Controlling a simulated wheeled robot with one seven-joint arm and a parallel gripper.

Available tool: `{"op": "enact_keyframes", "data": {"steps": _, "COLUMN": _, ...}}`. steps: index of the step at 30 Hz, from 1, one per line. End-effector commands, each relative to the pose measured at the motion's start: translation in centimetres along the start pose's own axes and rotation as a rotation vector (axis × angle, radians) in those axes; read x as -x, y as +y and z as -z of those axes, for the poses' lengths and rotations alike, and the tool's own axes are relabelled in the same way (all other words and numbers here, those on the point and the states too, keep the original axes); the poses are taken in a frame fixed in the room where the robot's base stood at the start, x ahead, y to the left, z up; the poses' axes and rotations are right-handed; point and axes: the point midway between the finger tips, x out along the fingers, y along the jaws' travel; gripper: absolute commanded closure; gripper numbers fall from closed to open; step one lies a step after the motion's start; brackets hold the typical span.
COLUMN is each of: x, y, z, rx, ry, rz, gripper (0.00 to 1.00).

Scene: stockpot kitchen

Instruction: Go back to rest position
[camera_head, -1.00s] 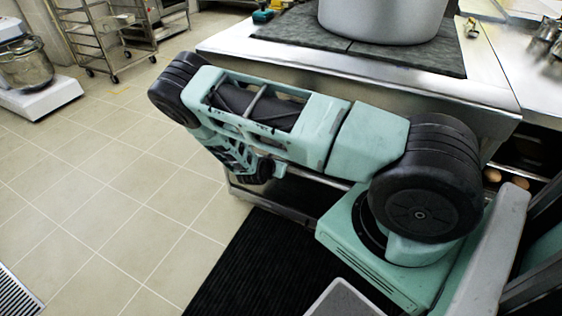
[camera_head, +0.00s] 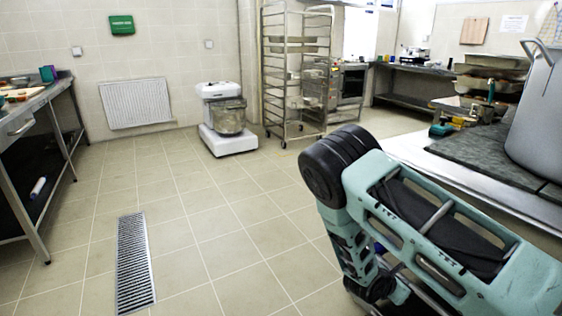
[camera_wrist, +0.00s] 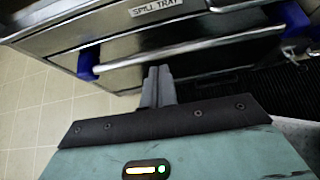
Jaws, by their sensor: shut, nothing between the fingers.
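My gripper (camera_wrist: 158,84) shows in the wrist view with its two grey fingers shut together and nothing between them. Its fingertips are in front of a metal bar handle (camera_wrist: 190,48) with blue end brackets, on a steel front labelled "SPILL TRAY" (camera_wrist: 156,7). I cannot tell whether the fingertips touch anything. In the head view my teal arm is folded beside the stove at the lower right, and my gripper is hidden there.
A large stockpot (camera_head: 538,110) stands on the dark stovetop (camera_head: 490,152) at right. A floor mixer (camera_head: 226,118) and a rack (camera_head: 295,75) stand behind. A steel table (camera_head: 40,125) is at left. The tiled floor (camera_head: 200,215) between is clear, with a drain grate (camera_head: 133,262).

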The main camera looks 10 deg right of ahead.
Motion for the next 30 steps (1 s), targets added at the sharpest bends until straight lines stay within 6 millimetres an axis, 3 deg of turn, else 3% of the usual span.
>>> {"op": "enact_keyframes", "data": {"steps": 5, "x": 4.3, "y": 0.2, "z": -0.8, "rx": -0.166, "ry": 0.063, "rz": 0.055, "gripper": 1.00}}
{"op": "enact_keyframes", "data": {"steps": 14, "x": 18.2, "y": -1.6, "z": -2.2, "rx": -0.586, "ry": 0.299, "rz": 0.250, "gripper": 1.00}}
{"op": "enact_keyframes", "data": {"steps": 24, "x": 34.1, "y": -6.8, "z": -4.1, "rx": -0.913, "ry": 0.606, "rz": 0.454, "gripper": 1.00}}
{"op": "enact_keyframes", "data": {"steps": 30, "x": 40.6, "y": -10.4, "z": -4.8, "rx": -1.024, "ry": 0.749, "rz": 0.539, "gripper": 1.00}}
